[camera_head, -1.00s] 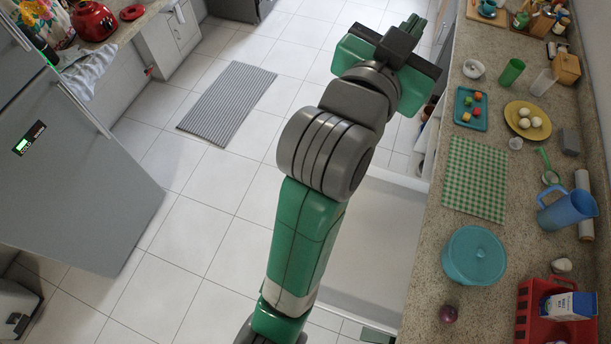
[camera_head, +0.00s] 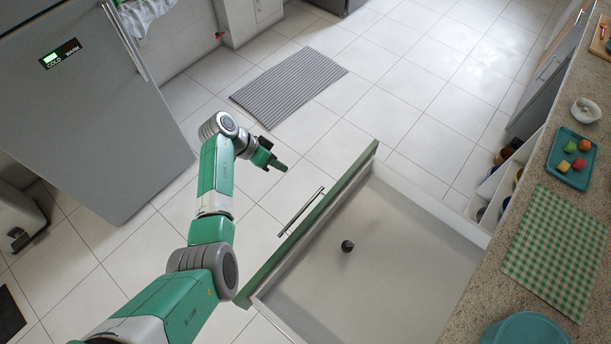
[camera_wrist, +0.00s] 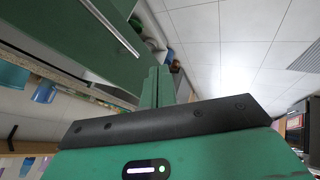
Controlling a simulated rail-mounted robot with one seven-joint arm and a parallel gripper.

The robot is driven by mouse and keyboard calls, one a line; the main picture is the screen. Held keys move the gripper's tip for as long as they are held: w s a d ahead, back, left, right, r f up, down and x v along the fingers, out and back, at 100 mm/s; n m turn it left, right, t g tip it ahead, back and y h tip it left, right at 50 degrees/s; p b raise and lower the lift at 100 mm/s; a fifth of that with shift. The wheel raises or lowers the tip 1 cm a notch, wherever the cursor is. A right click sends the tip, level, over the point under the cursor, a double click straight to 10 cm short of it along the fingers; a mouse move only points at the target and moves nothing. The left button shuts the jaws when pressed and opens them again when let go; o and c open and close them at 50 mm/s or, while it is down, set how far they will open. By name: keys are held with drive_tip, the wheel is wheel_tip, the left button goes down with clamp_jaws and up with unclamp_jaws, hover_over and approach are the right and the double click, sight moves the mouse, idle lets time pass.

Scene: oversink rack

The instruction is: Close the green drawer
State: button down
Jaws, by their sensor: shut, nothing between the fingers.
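The green drawer (camera_head: 375,163) is pulled out, with its green front facing left and a bar handle (camera_head: 301,212) on it. Its pale interior lies open and holds one small dark round object (camera_head: 347,246). My gripper (camera_head: 281,166) is to the left of the drawer front, outside the drawer and apart from it. Its fingers are together and empty. In the wrist view the fingers (camera_wrist: 158,88) point toward the upper middle, with the green drawer front (camera_wrist: 65,40) and its handle (camera_wrist: 112,28) at the upper left.
The granite counter (camera_head: 480,280) runs along the right, with a checkered cloth (camera_head: 555,255) and a teal tray (camera_head: 571,158). An open compartment (camera_head: 490,195) sits below it. A grey fridge (camera_head: 90,130) stands at left. A striped mat (camera_head: 290,84) lies on open tiled floor.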

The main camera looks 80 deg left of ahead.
drive_tip(key=w+d+f+b, duration=0.1)
drive_tip(key=w+d+f, duration=0.3)
drive_tip(key=w+f, duration=0.2)
drive_tip(key=shift+w, duration=1.3)
